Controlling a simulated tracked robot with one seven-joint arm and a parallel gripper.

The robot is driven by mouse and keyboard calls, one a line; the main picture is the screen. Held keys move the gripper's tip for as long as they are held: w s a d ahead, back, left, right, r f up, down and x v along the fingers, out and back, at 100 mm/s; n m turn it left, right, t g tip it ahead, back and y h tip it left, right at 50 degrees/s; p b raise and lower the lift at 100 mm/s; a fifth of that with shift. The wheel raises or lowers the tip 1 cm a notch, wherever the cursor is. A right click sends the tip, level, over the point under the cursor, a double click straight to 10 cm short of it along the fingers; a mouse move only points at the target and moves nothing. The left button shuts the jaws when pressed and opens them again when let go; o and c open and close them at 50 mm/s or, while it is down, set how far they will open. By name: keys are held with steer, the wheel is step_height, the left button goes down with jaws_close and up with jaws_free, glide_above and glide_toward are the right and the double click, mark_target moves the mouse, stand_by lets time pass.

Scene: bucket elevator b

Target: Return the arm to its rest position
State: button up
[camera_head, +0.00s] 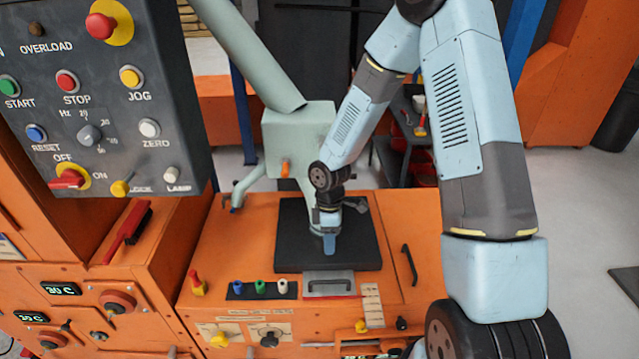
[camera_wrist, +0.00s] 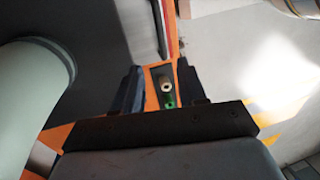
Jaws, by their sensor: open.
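My arm, light blue and grey, reaches in from the right in the head view and bends down over the orange machine (camera_head: 235,255). My gripper (camera_head: 329,250) is above the black square plate (camera_head: 365,262) on top of the machine. In the wrist view my gripper (camera_wrist: 160,85) shows two dark fingers spread apart. Nothing is held between them. A white knob (camera_wrist: 167,87) and a green knob (camera_wrist: 169,102) show in the gap, farther off. Whether the fingertips touch the plate cannot be told.
A grey-green post with a box (camera_head: 300,135) stands just behind my gripper. A control panel (camera_head: 100,95) fills the upper left. Blue, green and white knobs (camera_head: 260,287) line the machine's front edge. A red-handled brush (camera_head: 127,232) lies at left. Open floor (camera_head: 580,220) lies at right.

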steer(key=s+d+r+m+t+h, duration=0.15)
steer(key=d+r+m, duration=0.3)
steer(key=r, duration=0.75)
steer(key=w+d+r+m+t, duration=0.15)
steer(key=d+r+m, duration=0.35)
steer(key=r, duration=0.7)
steer(key=s+d+r+m+t, duration=0.2)
steer(key=s+d+r+m, duration=0.1)
steer(key=s+r, duration=0.5)
steer(key=s+d+r+m+t+y, duration=0.1)
steer(key=s+d+r+m, duration=0.3)
steer(key=s+r, duration=0.5)
steer(key=shift+s+r+m+t, duration=0.15)
steer(key=shift+s+m+t, duration=0.4)
steer(key=shift+t, duration=0.35)
steer(key=shift+y, duration=0.25)
